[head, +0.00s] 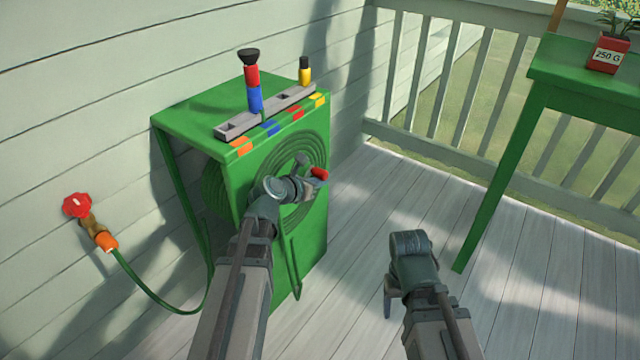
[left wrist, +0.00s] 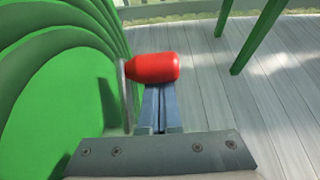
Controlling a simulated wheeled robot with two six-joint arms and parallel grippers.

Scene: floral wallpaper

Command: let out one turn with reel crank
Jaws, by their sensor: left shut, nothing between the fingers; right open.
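The green hose reel (head: 310,225) stands against the wall, its round coil side (left wrist: 60,110) facing right. The crank's red handle (head: 319,174) sticks out from that side. In the left wrist view the red handle (left wrist: 153,68) lies across, just beyond the fingertips of my left gripper (left wrist: 155,95). My left gripper (head: 312,186) is shut with nothing between its fingers, right by the handle; whether it touches cannot be told. My right gripper (head: 396,290) is open and empty over the deck, away from the reel.
A red tap (head: 77,205) on the wall feeds a green hose (head: 165,308) to the reel. A rack (head: 265,112) with coloured nozzles sits on top. A green table (head: 580,75) with a potted plant (head: 608,52) stands right. Deck between is clear.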

